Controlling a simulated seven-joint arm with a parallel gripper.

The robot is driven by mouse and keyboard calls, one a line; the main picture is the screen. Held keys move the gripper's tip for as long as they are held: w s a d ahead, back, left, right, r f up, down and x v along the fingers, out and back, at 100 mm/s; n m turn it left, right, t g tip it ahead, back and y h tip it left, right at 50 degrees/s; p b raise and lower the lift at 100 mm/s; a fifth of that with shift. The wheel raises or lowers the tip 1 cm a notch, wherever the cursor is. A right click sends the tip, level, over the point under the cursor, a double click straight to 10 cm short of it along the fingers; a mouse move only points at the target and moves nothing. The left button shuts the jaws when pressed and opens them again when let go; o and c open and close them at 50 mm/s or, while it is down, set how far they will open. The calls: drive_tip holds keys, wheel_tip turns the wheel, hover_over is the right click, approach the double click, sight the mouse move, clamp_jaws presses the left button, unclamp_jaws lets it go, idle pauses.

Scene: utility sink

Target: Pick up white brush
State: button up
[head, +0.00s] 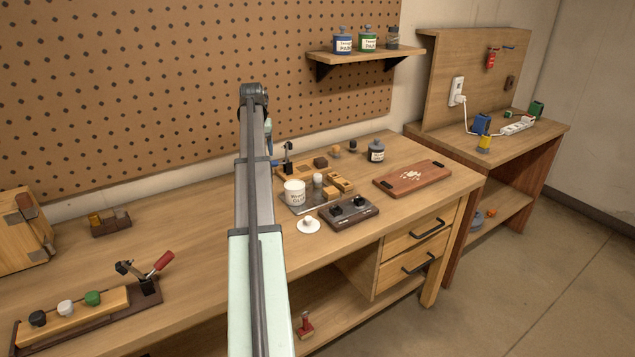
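I cannot clearly make out a white brush. A small white round piece with a knob on top (308,225) lies on the workbench, just right of my arm; I cannot tell whether it is a brush. A white cup with dark lettering (294,192) and a small white-topped piece (318,181) stand behind it on a tray. My arm rises through the middle of the head view and hides part of the bench. My gripper's fingers cannot be made out; the end of the arm seems hidden behind its own links.
A dark block with black knobs (348,212) sits right of the white round piece. Wooden blocks (341,183), a dark bottle (376,151) and a reddish board (412,179) are farther back. A rack with coloured knobs (72,318) is front left.

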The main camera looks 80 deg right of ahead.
drive_tip(key=m, duration=0.2)
hover_over(318, 175)
drive_tip(key=a, duration=0.1)
drive_tip(key=f, duration=0.5)
drive_tip(key=d+f, duration=0.1)
drive_tip(key=f, duration=0.2)
drive_tip(key=shift+f, duration=0.1)
drive_tip(key=shift+d+f, duration=0.1)
drive_tip(key=shift+f, duration=2.5)
drive_tip(key=c, duration=1.1)
drive_tip(key=shift+r, duration=0.15)
wheel_tip(318, 175, up, 10)
drive_tip(key=shift+f, duration=0.1)
